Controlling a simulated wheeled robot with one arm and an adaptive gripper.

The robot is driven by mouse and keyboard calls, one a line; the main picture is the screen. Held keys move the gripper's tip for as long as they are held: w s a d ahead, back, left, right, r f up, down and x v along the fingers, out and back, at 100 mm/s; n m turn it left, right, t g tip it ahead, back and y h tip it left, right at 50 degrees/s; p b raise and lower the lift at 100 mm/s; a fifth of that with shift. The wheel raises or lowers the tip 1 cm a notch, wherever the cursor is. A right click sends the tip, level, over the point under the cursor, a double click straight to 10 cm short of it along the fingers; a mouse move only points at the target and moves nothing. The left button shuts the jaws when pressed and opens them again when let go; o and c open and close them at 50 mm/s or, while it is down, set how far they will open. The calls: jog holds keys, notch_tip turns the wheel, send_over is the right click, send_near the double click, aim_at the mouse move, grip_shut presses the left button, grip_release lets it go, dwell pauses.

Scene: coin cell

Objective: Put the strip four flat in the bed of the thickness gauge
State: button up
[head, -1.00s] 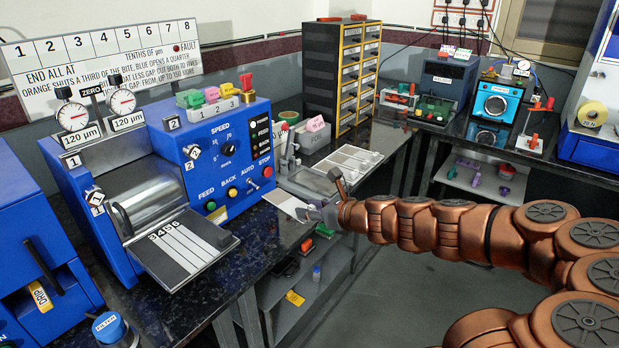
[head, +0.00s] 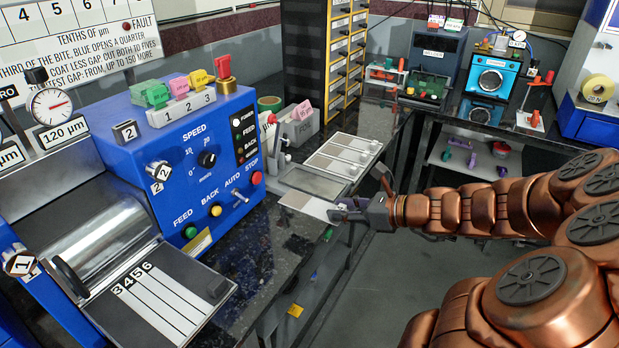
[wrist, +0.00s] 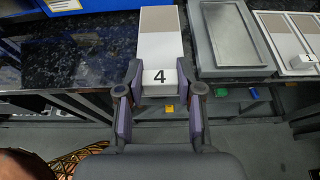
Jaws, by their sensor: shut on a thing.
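My gripper (head: 340,211) is shut on strip four (head: 306,205), a flat white strip with a grey-beige far end. In the wrist view the fingers (wrist: 160,92) close on a white block marked 4 at its near end, and strip four (wrist: 160,42) points away from me, roughly level. It is over the bench's front edge; its exact height is unclear. Just to its right in the wrist view is a shallow grey rimmed bed (wrist: 212,71), apparently that of the thickness gauge. The same bed (head: 352,183) shows behind the strip in the head view, near a small upright post with a red tip (head: 272,119).
A panel of beige-and-white strips (head: 371,145) lies beyond the bed. The blue coating machine (head: 190,190) stands left, with a plate of numbered strips (head: 215,318) in front. A drawer tower (head: 310,75) stands behind. Dark bench top (head: 262,235) left of the strip is bare.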

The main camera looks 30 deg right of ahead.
jog(key=p, duration=0.1)
send_over(337, 191)
jog(key=shift+a+f, duration=0.1)
jog(key=shift+f, duration=2.35)
jog(key=o, duration=0.9)
jog(key=v, duration=1.2)
